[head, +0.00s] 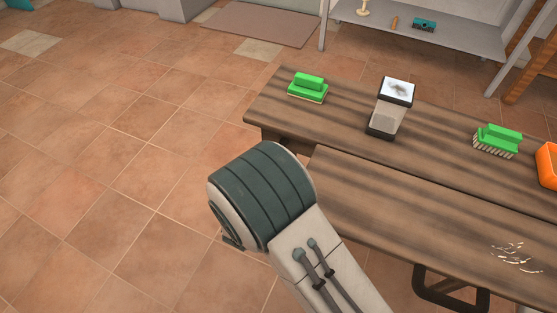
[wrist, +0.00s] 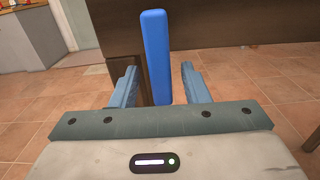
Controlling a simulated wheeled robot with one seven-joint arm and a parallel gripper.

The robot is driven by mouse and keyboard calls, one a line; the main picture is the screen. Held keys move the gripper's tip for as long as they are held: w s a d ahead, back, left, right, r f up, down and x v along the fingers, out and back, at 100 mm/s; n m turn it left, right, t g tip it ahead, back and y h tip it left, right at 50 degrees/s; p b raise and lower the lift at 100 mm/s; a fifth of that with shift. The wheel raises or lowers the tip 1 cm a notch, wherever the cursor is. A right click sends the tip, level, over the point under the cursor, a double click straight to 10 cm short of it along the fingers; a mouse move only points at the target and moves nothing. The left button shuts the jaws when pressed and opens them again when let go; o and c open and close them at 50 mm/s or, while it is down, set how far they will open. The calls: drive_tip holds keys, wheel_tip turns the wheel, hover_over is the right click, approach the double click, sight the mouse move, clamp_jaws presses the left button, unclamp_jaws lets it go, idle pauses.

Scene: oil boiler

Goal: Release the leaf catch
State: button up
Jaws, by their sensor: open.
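An upright blue bar (wrist: 157,50) stands against a dark brown panel in the wrist view. It may be the leaf catch; the frames do not settle this. My gripper (wrist: 159,68) is open, with one finger on each side of the bar's lower part. Gaps show between bar and fingers, and I cannot tell how deep the bar sits between them. In the head view, the wooden table (head: 350,120) has a near section (head: 400,215) along its front side. The gripper and blue bar do not show there; my arm covers the table's left front corner.
A grey shelf (head: 420,30) stands behind. Tiled floor at left is open.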

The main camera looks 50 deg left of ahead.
drive_tip(key=v, duration=1.2)
drive_tip(key=shift+s+p, duration=0.35)
